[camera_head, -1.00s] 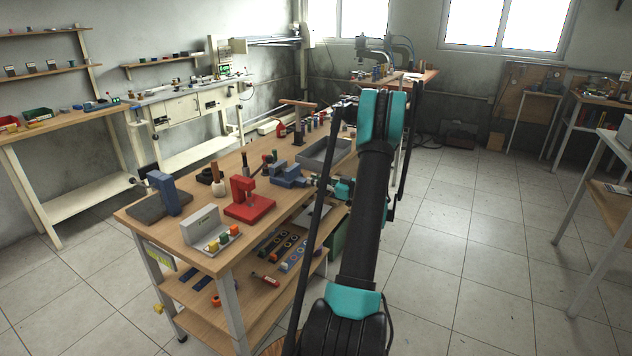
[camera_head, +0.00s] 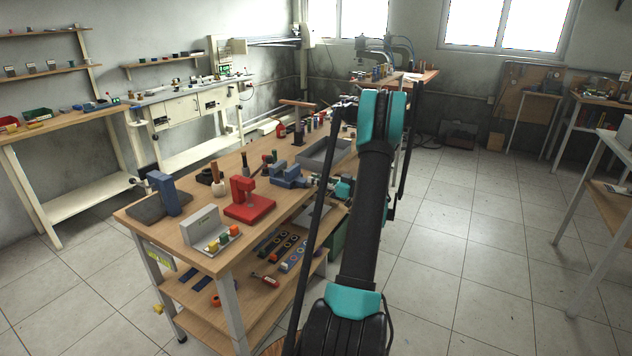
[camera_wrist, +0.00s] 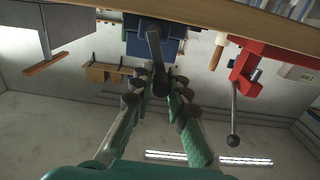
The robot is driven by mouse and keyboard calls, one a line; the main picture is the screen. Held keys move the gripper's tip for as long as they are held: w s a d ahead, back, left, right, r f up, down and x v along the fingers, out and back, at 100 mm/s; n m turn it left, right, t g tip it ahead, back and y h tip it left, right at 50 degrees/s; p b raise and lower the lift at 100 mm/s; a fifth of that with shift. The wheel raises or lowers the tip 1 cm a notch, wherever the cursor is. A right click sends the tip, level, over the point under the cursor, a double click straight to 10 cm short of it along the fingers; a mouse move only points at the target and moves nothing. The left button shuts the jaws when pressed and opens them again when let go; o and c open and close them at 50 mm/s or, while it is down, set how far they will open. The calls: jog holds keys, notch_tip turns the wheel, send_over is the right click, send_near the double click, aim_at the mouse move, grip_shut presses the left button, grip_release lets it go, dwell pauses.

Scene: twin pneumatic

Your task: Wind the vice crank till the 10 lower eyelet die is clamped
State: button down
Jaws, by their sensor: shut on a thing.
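The blue vice (camera_head: 290,176) sits at the right edge of the wooden bench, and it shows from below at the top of the wrist view (camera_wrist: 135,46). Its dark crank (camera_wrist: 155,45) reaches down from the vice to between my fingers. My gripper (camera_wrist: 160,78) is shut on the crank's handle end. In the head view my gripper (camera_head: 322,181) is small, beside the vice's front, partly behind my arm. The 10 lower eyelet die cannot be made out between the jaws, so I cannot tell how tightly it sits.
A red press (camera_head: 246,202) stands on the bench (camera_head: 160,230) left of the vice. Its lever with a ball end (camera_wrist: 233,115) hangs near my gripper in the wrist view. A grey tray (camera_head: 322,152) lies behind the vice. The floor to the right is clear.

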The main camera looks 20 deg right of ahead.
jog(key=w+d+f+m, duration=0.1)
jog(key=d+m, duration=0.1)
jog(key=m, duration=0.7)
jog(key=w+d+f+m, duration=0.2)
jog(key=m, duration=0.7)
jog(key=shift+w+d+m, duration=0.25)
jog(key=shift+d+m, duration=0.05)
jog(key=shift+d, duration=0.05)
jog(key=shift+f, duration=0.1)
jog(key=c, duration=1.5)
grip_release()
jog(key=v, duration=1.2)
jog(key=shift+d, duration=0.1)
